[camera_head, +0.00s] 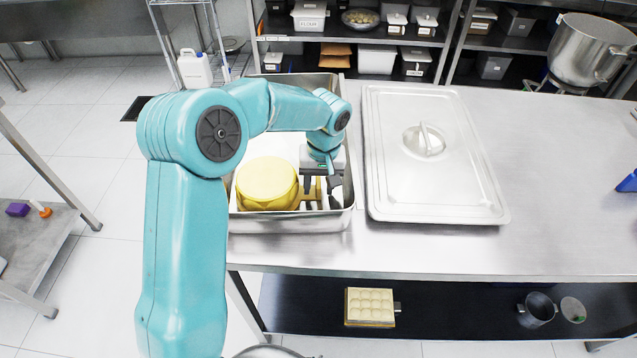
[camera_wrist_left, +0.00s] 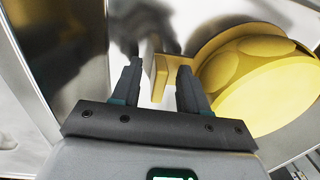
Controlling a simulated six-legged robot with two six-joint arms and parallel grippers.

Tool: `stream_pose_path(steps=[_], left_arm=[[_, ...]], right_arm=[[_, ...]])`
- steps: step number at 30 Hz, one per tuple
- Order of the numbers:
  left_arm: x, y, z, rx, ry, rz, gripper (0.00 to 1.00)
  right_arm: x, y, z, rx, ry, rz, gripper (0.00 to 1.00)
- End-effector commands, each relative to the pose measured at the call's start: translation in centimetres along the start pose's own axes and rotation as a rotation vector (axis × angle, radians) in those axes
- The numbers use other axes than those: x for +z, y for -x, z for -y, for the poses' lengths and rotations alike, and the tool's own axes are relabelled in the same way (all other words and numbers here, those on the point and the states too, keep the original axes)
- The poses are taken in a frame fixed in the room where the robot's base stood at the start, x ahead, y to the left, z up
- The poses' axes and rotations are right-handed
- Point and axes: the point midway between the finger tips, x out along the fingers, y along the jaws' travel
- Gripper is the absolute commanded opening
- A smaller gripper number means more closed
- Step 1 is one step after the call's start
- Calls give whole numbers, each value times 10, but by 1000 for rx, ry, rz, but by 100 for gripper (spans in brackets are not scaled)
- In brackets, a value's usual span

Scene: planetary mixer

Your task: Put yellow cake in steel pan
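The yellow cake (camera_head: 267,182) is a thick round piece with a narrow yellow tab on its right side. It sits inside the deep steel pan (camera_head: 290,226), towards the left. In the left wrist view the yellow cake (camera_wrist_left: 255,85) is at the right, and its tab reaches between my fingertips. My left gripper (camera_head: 320,188) is down inside the pan, right of the cake. In the wrist view its fingers (camera_wrist_left: 160,82) are apart, with gaps on both sides of the tab. My arm hides part of the pan's far side. My right gripper is not in view.
A large steel lid (camera_head: 440,175) with a handle lies flat right of the pan. A big pot (camera_head: 590,50) stands at the back right. A lower shelf holds a cream moulded block (camera_head: 370,306) and small metal cups.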

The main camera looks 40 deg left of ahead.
Motion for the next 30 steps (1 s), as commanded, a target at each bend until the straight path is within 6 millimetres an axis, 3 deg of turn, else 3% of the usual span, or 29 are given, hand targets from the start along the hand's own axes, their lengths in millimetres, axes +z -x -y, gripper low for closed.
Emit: stream_pose_path(steps=[9, 21, 25, 30], left_arm=[[-1, 9, 0, 2, 1, -3, 44], [0, 96, 0, 2, 0, -4, 44], [0, 114, 0, 1, 0, -2, 44], [0, 123, 0, 0, 0, 0, 44]], right_arm=[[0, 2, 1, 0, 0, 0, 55], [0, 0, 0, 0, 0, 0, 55], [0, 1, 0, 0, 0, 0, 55], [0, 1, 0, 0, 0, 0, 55]])
